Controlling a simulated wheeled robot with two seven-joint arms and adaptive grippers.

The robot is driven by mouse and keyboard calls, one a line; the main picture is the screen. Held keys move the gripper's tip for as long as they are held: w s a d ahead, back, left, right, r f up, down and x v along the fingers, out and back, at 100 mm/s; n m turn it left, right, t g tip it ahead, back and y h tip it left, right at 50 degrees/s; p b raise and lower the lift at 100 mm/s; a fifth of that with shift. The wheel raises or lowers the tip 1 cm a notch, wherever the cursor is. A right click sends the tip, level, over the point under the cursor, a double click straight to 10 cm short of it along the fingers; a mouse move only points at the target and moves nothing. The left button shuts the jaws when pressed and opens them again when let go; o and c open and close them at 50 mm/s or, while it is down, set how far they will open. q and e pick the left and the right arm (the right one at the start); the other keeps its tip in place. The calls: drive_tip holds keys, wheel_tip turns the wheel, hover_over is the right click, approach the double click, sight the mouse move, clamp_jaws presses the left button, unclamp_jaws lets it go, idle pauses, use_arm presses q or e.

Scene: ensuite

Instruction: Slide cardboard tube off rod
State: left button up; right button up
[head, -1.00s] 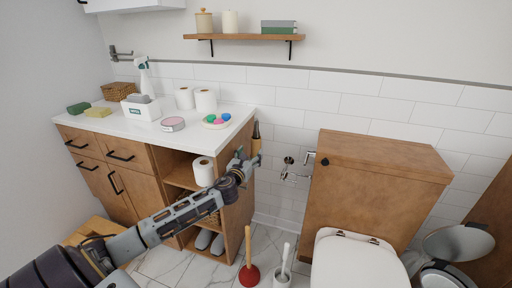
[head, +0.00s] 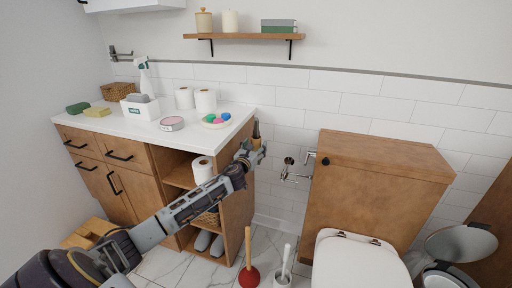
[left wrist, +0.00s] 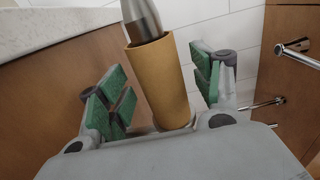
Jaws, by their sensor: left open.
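The cardboard tube (left wrist: 160,82) is a tan-brown cylinder in the middle of the left wrist view. A grey metallic rod (left wrist: 141,18) sticks out of its upper end. In the head view the tube (head: 256,142) and the dark rod (head: 256,129) show small beside the cabinet's right side. My left gripper (left wrist: 163,92) is open, its green-padded fingers on either side of the tube, with visible gaps. In the head view my left gripper (head: 250,152) hides the tube's lower part. My right gripper is not in view.
The wooden cabinet (head: 237,205) with its white counter (head: 115,125) stands close to the left. A chrome wall fitting (head: 290,172) and the toilet's wooden tank box (head: 375,190) are to the right. A plunger (head: 249,275) and a toilet brush (head: 283,275) stand on the floor below.

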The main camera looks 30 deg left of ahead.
use_arm(q)
drive_tip(key=shift+x, duration=0.75)
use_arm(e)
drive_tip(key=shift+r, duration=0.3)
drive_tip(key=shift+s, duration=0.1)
use_arm(q)
drive_tip(key=c, duration=1.1)
drive_tip(key=shift+r, duration=0.15)
